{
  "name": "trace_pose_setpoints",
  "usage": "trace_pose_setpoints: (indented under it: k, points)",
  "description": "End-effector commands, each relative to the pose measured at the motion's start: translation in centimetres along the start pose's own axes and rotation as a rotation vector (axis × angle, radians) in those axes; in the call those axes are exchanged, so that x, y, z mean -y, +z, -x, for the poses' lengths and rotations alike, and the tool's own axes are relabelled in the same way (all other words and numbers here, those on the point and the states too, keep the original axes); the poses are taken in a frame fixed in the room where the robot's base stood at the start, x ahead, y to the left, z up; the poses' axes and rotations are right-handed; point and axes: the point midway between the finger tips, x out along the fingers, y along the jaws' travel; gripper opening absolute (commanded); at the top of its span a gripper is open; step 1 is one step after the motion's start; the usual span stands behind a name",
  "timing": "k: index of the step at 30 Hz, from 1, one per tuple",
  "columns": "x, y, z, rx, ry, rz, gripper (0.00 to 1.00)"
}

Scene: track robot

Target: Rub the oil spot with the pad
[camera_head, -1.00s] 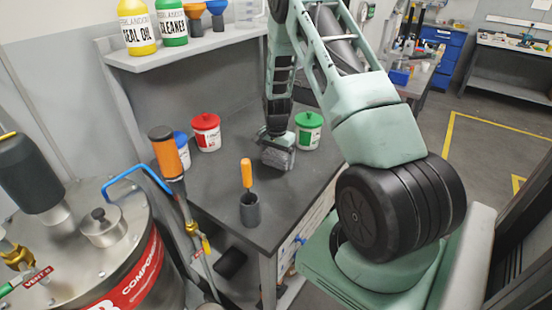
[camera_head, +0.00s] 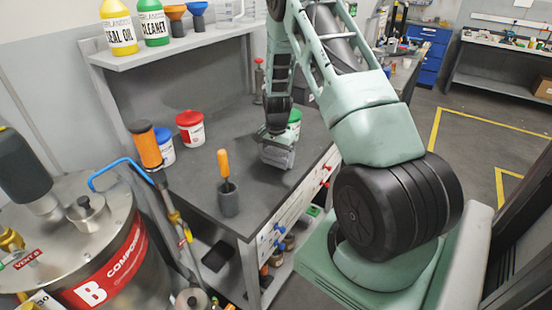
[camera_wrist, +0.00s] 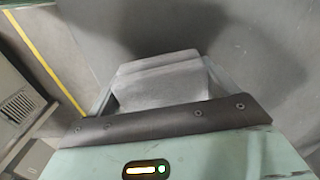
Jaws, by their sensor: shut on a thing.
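My gripper (camera_head: 277,139) is shut on a grey block-like pad (camera_head: 277,157), held low at the worktop (camera_head: 190,190), near its right side. I cannot tell if the pad touches the surface. In the wrist view the pad (camera_wrist: 160,82) sits between the jaws, its pale face showing. The wrist view has dark, soft-edged patches on the grey surface around the pad; I cannot tell shadow from oil there. I cannot make out a clear oil spot in either view.
A green-lidded tub (camera_head: 295,118) is partly hidden behind my gripper. A red-lidded tub (camera_head: 190,128), a blue-and-white tub (camera_head: 164,146) and a dark cup with an orange-handled tool (camera_head: 228,198) stand on the left. A shelf (camera_head: 185,45) of bottles is at the back.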

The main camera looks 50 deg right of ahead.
Motion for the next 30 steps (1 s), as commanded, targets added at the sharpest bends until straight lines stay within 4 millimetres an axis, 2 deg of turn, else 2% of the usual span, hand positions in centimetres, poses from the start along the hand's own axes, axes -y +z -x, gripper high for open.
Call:
trace_pose_setpoints:
  k: [1, 18, 30]
  points:
    - [0.2, -0.1, 1.4, -0.004, -0.004, 0.002, 0.53]
    - [0.4, -0.3, 6.4, -0.003, -0.005, 0.009, 0.53]
    - [0.4, -0.4, 6.8, -0.003, -0.004, 0.010, 0.53]
